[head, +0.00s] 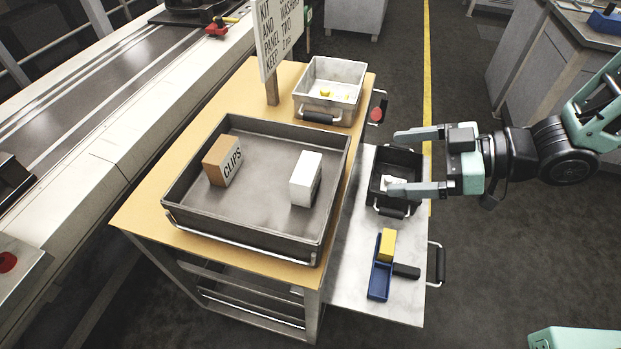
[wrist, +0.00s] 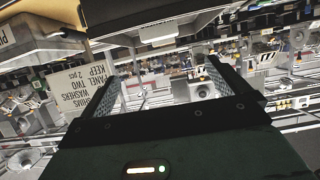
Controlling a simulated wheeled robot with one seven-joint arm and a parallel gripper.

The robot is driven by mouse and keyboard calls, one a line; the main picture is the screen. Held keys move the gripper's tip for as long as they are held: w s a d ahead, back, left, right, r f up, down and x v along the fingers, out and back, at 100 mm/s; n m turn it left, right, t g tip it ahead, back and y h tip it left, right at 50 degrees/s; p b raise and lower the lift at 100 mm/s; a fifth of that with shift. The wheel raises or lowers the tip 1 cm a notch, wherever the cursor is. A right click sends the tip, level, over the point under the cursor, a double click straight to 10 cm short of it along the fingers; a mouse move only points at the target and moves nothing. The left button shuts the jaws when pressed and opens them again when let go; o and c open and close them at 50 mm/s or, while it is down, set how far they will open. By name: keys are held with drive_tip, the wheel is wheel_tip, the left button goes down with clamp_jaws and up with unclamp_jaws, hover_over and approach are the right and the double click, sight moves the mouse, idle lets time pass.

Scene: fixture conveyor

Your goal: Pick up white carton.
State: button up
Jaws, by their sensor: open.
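The white carton (head: 306,179) stands upright in the right half of a large dark tray (head: 250,222) on the wooden-topped cart. A brown carton marked CLIPS (head: 222,160) stands in the left half of the same tray, apart from it. My gripper (head: 398,162) is open and empty, to the right of the tray, and in the head view its fingers overlap the small black bin. The wrist view shows the two open fingers (wrist: 160,88) with nothing between them; the white carton cannot be made out there.
A grey metal bin (head: 343,72) with small yellow items stands behind the tray. A sign (head: 280,38) rises at the cart's back. A black bin (head: 402,160) and a blue holder (head: 379,283) with a yellow block sit on the side shelf (head: 345,295). A conveyor (head: 120,120) runs along the left.

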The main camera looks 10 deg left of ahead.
approach(311, 168)
drive_tip(key=x, duration=0.3)
drive_tip(key=shift+p+x, duration=0.95)
drive_tip(key=shift+x, duration=1.85)
drive_tip(key=c, duration=1)
